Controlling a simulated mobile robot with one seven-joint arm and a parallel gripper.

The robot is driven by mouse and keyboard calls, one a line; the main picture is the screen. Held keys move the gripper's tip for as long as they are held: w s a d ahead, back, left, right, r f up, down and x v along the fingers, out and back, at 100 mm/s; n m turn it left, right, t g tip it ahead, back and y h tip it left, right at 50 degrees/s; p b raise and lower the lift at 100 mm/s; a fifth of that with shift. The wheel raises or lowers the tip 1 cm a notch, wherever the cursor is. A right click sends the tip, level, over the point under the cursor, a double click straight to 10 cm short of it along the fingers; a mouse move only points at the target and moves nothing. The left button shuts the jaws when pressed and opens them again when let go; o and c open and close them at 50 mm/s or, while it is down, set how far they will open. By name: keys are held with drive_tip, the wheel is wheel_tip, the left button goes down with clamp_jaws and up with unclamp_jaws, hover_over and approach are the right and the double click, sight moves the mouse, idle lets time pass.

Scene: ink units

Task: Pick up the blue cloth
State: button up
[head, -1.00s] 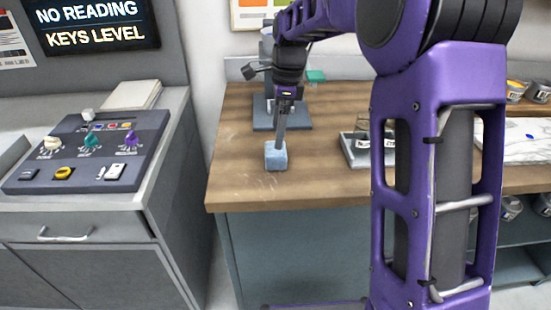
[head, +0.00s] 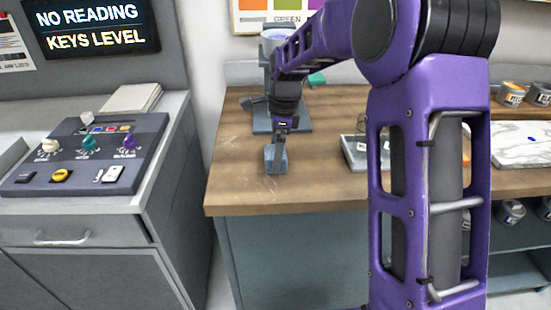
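The blue cloth (head: 270,160) is a small grey-blue block-like bundle on the wooden counter, near its front left part. My gripper (head: 278,150) points down right at the cloth, with its fingers over and against it. The cloth's upper right part is hidden by the fingers. The view is too small to tell whether the fingers are closed on it.
A grey stand with a flat base (head: 262,125) is just behind my gripper. A small metal tray (head: 352,152) lies to the right. The control panel (head: 85,150) is on the left cabinet, across a gap. Bare wood (head: 310,190) lies in front.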

drive_tip(key=c, duration=0.5)
wheel_tip(320, 180, up, 10)
drive_tip(key=shift+r+p, duration=0.1)
drive_tip(key=shift+p, duration=0.9)
drive_tip(key=o, duration=0.7)
drive_tip(key=shift+c, duration=0.2)
drive_tip(key=c, duration=0.6)
